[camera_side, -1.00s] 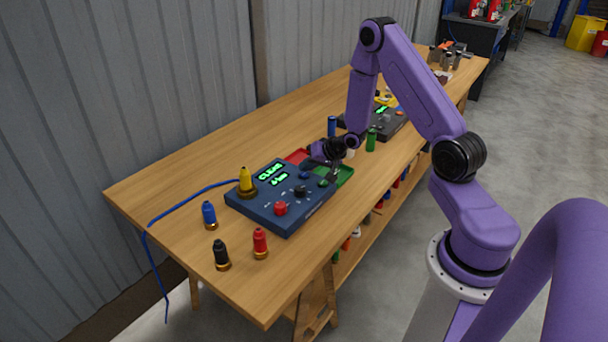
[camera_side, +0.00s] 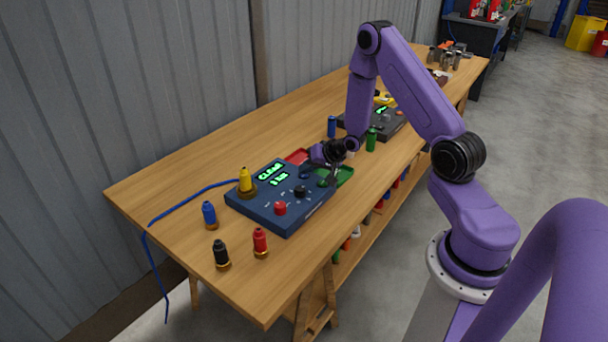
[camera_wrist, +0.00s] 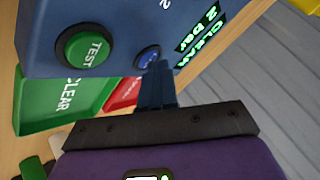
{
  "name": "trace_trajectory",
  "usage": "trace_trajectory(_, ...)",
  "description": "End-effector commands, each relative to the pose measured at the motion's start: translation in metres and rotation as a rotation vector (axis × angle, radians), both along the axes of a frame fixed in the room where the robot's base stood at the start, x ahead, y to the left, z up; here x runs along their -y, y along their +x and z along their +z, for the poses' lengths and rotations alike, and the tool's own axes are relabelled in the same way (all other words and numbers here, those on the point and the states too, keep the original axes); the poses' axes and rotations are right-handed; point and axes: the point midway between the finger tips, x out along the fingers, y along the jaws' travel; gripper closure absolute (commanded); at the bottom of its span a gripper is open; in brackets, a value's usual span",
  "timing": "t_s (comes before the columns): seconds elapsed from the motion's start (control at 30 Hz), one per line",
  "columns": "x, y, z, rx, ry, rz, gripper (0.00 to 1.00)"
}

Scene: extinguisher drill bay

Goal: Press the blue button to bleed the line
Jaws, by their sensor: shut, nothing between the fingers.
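The blue button (camera_wrist: 147,56) is a small round cap in a dark ring on the blue control panel (camera_side: 258,211). In the wrist view the button lies between the green TEST button (camera_wrist: 85,49) and the lit display (camera_wrist: 203,32), which reads CLEAR and 2 bar. My gripper (camera_wrist: 158,67) is shut and empty. Its fingertips are at the button's lower edge in the wrist view and overlap it slightly; I cannot tell whether they touch it. In the side view my gripper is over the panel's far right corner, and the blue button is hard to make out.
A red knob (camera_side: 280,208), a black knob (camera_side: 301,191) and a yellow fitting (camera_side: 245,181) are on the panel. Green (camera_side: 346,174) and red (camera_side: 297,156) trays lie behind it. Loose blue, black and red fittings stand in front. A dark second panel is farther back.

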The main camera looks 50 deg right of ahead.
Motion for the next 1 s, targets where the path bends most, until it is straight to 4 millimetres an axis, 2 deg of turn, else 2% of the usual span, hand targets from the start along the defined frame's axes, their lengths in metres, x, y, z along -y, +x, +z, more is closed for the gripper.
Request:
trace_trajectory(0.27, 0.0, -0.001, 0.0, -0.003, 0.001, 0.001, 1.0)
trace_trajectory(0.67, 0.0, -0.001, 0.016, -0.002, 0.0, 0.001, 1.0)
trace_trajectory(1.0, 0.0, -0.001, 0.017, -0.001, 0.0, 0.0, 1.0)
